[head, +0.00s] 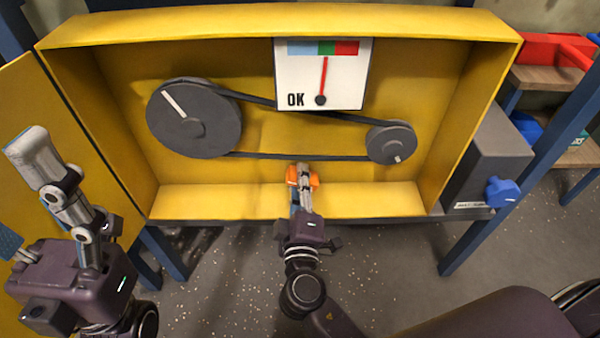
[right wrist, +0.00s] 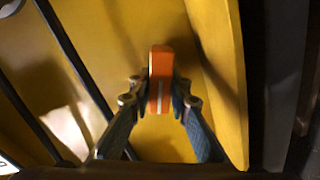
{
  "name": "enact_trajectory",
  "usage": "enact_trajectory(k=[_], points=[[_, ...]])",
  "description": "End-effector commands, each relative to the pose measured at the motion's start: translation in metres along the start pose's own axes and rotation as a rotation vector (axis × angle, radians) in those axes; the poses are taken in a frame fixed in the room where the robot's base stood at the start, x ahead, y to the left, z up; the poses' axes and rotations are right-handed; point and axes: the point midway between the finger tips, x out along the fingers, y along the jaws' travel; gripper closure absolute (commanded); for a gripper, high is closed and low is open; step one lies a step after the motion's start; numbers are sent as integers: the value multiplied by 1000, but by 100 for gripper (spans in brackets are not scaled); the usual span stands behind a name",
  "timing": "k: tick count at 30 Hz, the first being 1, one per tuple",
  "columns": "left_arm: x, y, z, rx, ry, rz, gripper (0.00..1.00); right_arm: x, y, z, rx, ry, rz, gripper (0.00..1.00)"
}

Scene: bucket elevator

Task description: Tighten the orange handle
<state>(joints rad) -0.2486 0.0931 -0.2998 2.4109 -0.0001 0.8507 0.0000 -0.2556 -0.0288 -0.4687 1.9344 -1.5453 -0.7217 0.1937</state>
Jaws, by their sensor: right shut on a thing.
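The orange handle (head: 314,181) sits low in the yellow housing, below the belt. It also shows in the right wrist view (right wrist: 160,75), upright with a pale line on it. My right gripper (head: 303,172) is shut on the handle, with one finger on each side, and hides part of it in the head view. The gauge (head: 342,75) at the top has its red needle pointing nearly straight up at the green band, above the word OK. My left gripper (head: 28,145) is raised at the left, away from the handle; its fingertips look close together, but their gap is unclear.
A belt (head: 275,156) runs between a large pulley (head: 205,130) and a small pulley (head: 392,144). The yellow housing (head: 330,207) has side walls and a bottom ledge. A grey box (head: 488,150) with a blue knob (head: 503,192) stands at the right.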

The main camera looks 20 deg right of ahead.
Motion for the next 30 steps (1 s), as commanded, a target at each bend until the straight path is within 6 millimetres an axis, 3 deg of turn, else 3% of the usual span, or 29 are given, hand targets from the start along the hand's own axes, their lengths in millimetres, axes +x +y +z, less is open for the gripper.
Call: enact_trajectory(k=[15, 30], points=[[-6, -1, 2, -8, -75, -25, 33, 0, -2, -1, -357, 2, -1, 100], [2, -1, -2, -7, -56, -23, 33, 0, -4, 0, -432, 2, -1, 100]])
